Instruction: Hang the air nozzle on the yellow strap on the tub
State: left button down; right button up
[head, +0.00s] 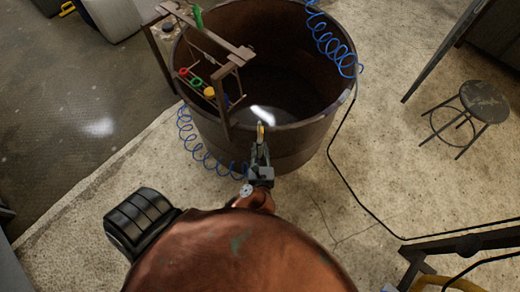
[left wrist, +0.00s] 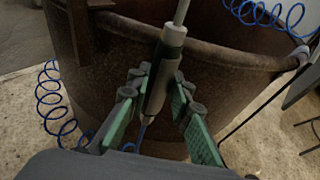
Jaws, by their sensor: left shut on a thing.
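My left gripper (head: 260,150) is in front of the near rim of the round rusty tub (head: 300,140). It is shut on the air nozzle, a grey tool with a dark green band and a thin pale tube pointing up (left wrist: 160,85). In the left wrist view the green-padded fingers of the left gripper (left wrist: 155,105) stand on both sides of the nozzle. The yellow strap (head: 209,92) appears as a small yellow piece on the rack at the tub's left, up and left of my gripper. My right gripper is out of view.
A wooden rack (head: 222,60) stands at the tub's left rim with red (head: 183,72) and green (head: 196,81) rings. A blue coiled hose (head: 195,145) hangs along the tub's front left. Another blue coil (head: 330,45) is at the right rim. A stool (head: 484,101) stands right.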

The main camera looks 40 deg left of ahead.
pick_arm(q)
jog(key=shift+w+a, duration=0.1)
jog(key=shift+w, duration=0.1)
jog(key=shift+w+a+p, duration=0.35)
jog(key=shift+w+a, duration=0.2)
jog(key=shift+w, duration=0.25)
jog(key=shift+w+a+p, duration=0.35)
jog(key=shift+w+a, duration=0.15)
jog(key=shift+w, duration=0.25)
jog(key=shift+f, duration=0.2)
jog(key=shift+f+b, duration=0.75)
jog(key=shift+f, duration=0.35)
jog(key=shift+f, duration=0.15)
jog(key=shift+f+b, duration=0.35)
jog(key=shift+f, duration=0.25)
jog(key=c, duration=1.7)
grip_release()
